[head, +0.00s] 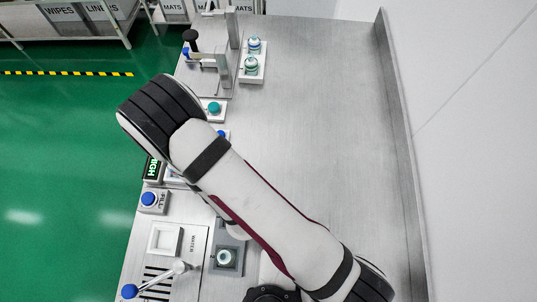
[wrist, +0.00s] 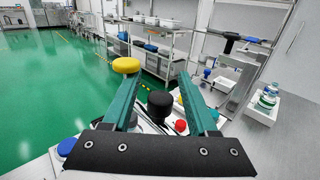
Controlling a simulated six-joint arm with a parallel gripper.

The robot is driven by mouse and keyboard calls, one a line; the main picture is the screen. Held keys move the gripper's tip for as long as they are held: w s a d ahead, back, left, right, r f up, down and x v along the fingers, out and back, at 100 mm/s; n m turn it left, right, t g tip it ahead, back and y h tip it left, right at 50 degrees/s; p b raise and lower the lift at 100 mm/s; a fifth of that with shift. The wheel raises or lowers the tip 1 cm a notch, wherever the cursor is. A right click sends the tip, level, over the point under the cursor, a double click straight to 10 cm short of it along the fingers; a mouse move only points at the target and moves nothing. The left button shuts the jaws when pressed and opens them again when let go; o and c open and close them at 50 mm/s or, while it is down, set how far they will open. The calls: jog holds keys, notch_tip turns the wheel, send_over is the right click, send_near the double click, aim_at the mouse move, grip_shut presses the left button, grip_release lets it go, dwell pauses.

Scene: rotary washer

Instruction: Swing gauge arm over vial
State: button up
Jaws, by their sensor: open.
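In the head view, a vial (head: 226,257) with a white and teal top sits in a grey square holder near the bottom. At the far end of the bench, a metal fixture has a swing arm (head: 207,62) and a black knob (head: 191,36); which part is the gauge arm is uncertain. In the wrist view, a bar with a dark grip (wrist: 232,38) crosses at upper right. My gripper (wrist: 159,80) is open, its teal fingers apart and nothing held. A black knob (wrist: 160,104) shows between and beyond the fingers. My gripper is hidden in the head view.
Two vials (head: 254,45) stand on a white tray (head: 243,80) at the far end. A blue FILL button (head: 148,199) and a blue-ball lever (head: 129,291) line the left edge. The bench's right side is clear.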

jog(key=s+d+n+g+y, duration=0.1)
jog(key=s+n+g+y, duration=0.15)
jog(key=n+g, duration=0.55)
jog(key=s+d+n+g+y, duration=0.2)
jog(key=s+n+g, duration=0.25)
jog(key=g, duration=0.65)
jog(key=r+v, duration=0.1)
jog(key=v, duration=1.3)
jog(key=s+d+r+n+t+h, duration=0.5)
jog(key=s+d+r+n+h, duration=0.3)
jog(key=s+d+h, duration=0.3)
jog(key=shift+s+r+n+h, duration=0.25)
jog(key=shift+n+h, duration=0.1)
jog(key=shift+h, duration=1.6)
